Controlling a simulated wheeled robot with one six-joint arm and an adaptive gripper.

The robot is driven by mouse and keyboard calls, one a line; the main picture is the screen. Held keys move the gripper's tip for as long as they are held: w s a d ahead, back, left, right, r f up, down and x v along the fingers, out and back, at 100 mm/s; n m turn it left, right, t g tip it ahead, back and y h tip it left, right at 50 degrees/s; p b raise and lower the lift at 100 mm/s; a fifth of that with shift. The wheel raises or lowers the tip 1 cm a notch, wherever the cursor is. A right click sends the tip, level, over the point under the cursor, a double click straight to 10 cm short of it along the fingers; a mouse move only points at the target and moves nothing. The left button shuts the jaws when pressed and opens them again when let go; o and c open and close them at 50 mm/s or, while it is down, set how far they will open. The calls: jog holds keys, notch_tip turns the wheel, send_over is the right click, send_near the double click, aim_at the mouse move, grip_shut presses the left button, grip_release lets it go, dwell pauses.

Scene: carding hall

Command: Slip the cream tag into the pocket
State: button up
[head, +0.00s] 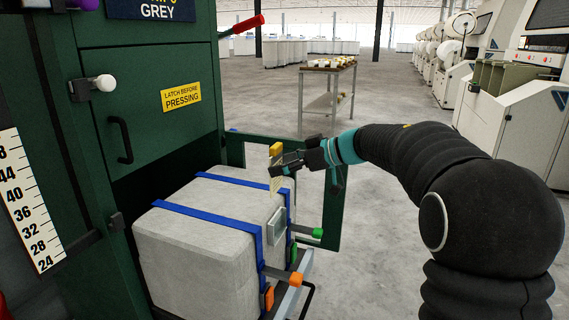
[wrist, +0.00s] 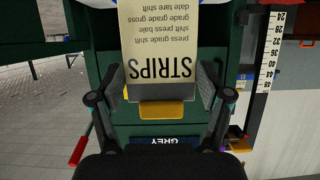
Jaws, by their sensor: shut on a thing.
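My gripper (head: 277,167) is shut on the cream tag (head: 276,184), which hangs below it in the head view. In the wrist view, the cream tag (wrist: 160,45) shows dark print reading STRIPS, upside down, with a yellow tab (wrist: 160,110) at one end between my fingers. The yellow tab also shows above the fingers in the head view (head: 276,149). The pocket (head: 276,227) looks like a pale, clear-fronted holder on the right face of the grey bale (head: 190,240). The tag is above the pocket and apart from it. The pocket is not clearly visible in the wrist view.
Blue straps (head: 213,214) cross the bale. Green-ended (head: 311,232) and orange-ended (head: 285,275) rods stick out beside the pocket. A dark green press (head: 150,70) stands left; its open green frame (head: 333,210) is behind my gripper.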

aim_at(274, 212)
jog(key=shift+d+f+b, duration=0.15)
jog(key=shift+f+b, duration=0.15)
jog(key=shift+f, duration=6.35)
jog(key=o, duration=1.1)
